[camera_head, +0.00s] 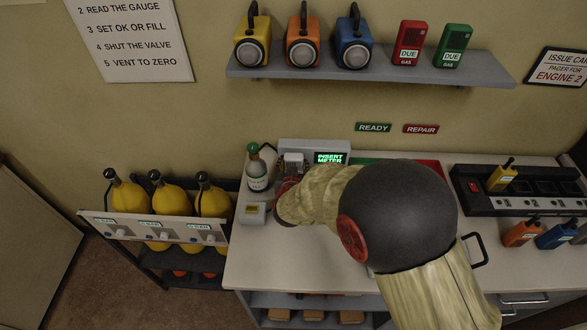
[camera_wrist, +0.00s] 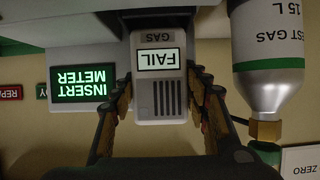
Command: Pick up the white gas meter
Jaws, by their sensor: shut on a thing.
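The white gas meter (camera_head: 293,160) stands upright at the test station, under its grey panel, in the head view. In the wrist view, which is upside down, the meter (camera_wrist: 172,86) shows "GAS", a lit "FAIL" display and a dark grille. My gripper (camera_wrist: 158,98) is shut on it, with one finger along each side. In the head view my gripper (camera_head: 290,187) is mostly hidden by my own arm. The station screen (camera_head: 330,158) reads "INSERT METER". I cannot tell whether the meter still touches the station's dock (camera_wrist: 185,18).
A gas bottle (camera_head: 257,172) stands close left of the meter; it is also close in the wrist view (camera_wrist: 268,60). A small grey box (camera_head: 252,212) sits at the bench's left edge. Green and red trays (camera_head: 430,165) lie right. A charger rack (camera_head: 520,205) stands farther right.

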